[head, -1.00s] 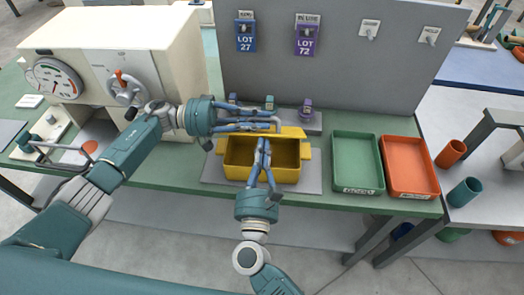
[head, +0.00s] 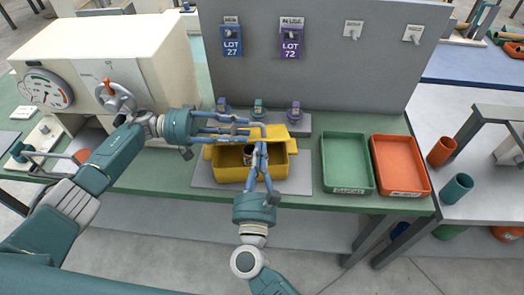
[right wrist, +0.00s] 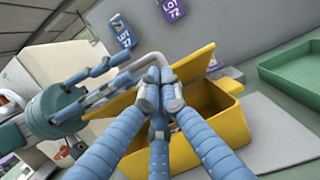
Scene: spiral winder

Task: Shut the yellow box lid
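The yellow box (head: 280,171) stands on a grey mat, and its inside shows. Its yellow lid (head: 278,131) is at the back edge, raised; in the right wrist view the lid (right wrist: 195,64) is tilted over the far side. My left gripper (head: 260,131) reaches across the lid and back rim from the left. A light grey bent rod shows by its fingertips; I cannot tell what it belongs to, nor the gripper's closure. My right gripper (head: 261,146) is over the box from the front. In its wrist view its fingertips (right wrist: 158,88) are together, near the lid's edge.
A green tray (head: 347,190) and an orange tray (head: 400,191) sit right of the box. Small tagged items (head: 259,108) stand behind it before a grey panel (head: 310,75). A cream machine with a dial (head: 46,90) is at left.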

